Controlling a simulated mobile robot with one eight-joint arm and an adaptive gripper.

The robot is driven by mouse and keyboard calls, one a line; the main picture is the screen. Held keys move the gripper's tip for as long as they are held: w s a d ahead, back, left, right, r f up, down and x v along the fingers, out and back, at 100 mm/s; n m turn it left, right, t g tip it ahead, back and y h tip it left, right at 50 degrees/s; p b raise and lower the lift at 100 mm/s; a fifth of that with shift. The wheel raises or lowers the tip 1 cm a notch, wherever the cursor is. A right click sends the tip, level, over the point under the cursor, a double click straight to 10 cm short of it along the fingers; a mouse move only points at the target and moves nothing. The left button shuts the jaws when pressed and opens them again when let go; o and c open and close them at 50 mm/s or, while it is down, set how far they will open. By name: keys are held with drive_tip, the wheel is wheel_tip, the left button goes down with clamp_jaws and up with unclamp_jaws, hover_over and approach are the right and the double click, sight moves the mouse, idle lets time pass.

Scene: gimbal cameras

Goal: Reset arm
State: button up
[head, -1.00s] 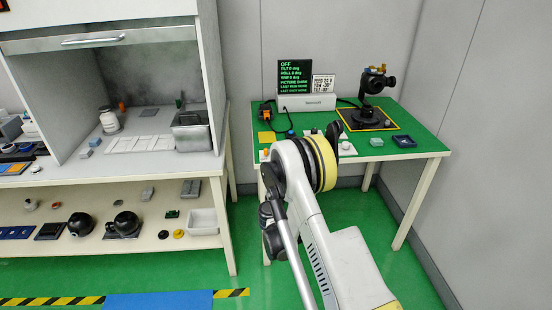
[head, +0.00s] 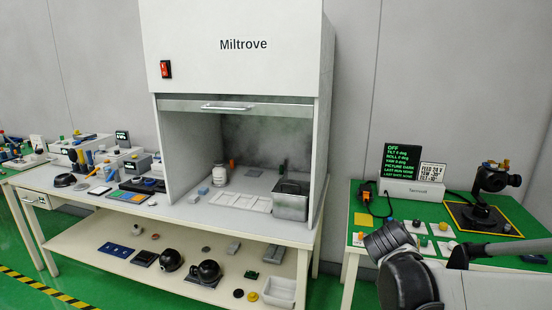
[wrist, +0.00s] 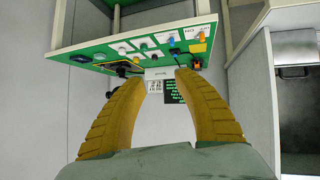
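My gripper (wrist: 161,78) shows in the wrist view, with its two yellow ridged fingers apart and nothing between them. My arm (head: 408,278) shows at the lower right of the head view, in front of the green-topped table (head: 530,224). My gripper cannot be made out in the head view. In the wrist view the table (wrist: 92,42) appears upside down beyond the fingertips, apart from them. A black gimbal camera (head: 492,181) stands on the table's dark pad, beside a lit green-text display (head: 405,172).
A Miltrove fume hood (head: 240,45) stands left of the table on a white bench (head: 130,208). The bench holds a grey bin (head: 290,202) and a white bottle (head: 219,176). Its lower shelf carries black domes (head: 207,271) and a white tray (head: 280,291). Green floor shows at left.

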drive_tip(key=s+a+n+y, duration=0.1)
drive_tip(key=s+a, duration=0.3)
drive_tip(key=s, duration=0.4)
drive_tip(key=s+a+f+n+g+y, duration=0.1)
drive_tip(key=s+a+n+y, duration=0.1)
drive_tip(key=s, duration=0.6)
drive_tip(key=s+a+f+n+g+y, duration=0.1)
drive_tip(key=s+a+y, duration=0.2)
drive_tip(key=s+a, duration=0.3)
drive_tip(key=s, duration=0.2)
drive_tip(key=shift+s+a+f+n, duration=0.25)
drive_tip(key=shift+s+n, duration=0.1)
drive_tip(key=shift+n, duration=0.05)
drive_tip(key=shift+c, duration=0.4)
